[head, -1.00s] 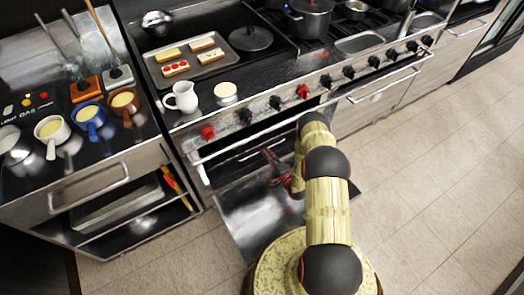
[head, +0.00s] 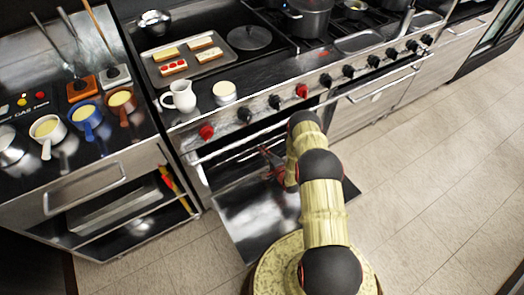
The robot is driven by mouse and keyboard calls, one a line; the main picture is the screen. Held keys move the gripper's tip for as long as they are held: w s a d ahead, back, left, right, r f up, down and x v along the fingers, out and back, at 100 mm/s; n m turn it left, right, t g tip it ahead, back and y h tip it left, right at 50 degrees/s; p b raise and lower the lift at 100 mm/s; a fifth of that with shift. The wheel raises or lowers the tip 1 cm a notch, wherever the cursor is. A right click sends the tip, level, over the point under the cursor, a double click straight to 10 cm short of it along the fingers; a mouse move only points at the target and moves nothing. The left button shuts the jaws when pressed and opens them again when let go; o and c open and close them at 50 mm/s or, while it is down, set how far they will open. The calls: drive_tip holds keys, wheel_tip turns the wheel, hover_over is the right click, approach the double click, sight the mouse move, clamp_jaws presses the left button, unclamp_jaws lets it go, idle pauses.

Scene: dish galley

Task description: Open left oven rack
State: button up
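The left oven's door (head: 243,219) hangs open, lowered in front of the dark oven opening (head: 222,172). My gripper (head: 273,163) is at the right part of this opening, above the inner side of the door. It is small and partly hidden by my arm, so I cannot tell whether its fingers are open or touching anything. The rack inside is too dark to make out clearly.
A white pitcher (head: 182,97), a cup (head: 224,92) and a tray of toasts (head: 160,79) stand on the range above. A left counter (head: 80,180) with several small pots adjoins the oven. The floor (head: 440,190) at right is clear.

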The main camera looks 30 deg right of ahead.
drive_tip(key=shift+s, duration=0.1)
clamp_jaws()
idle(0.4)
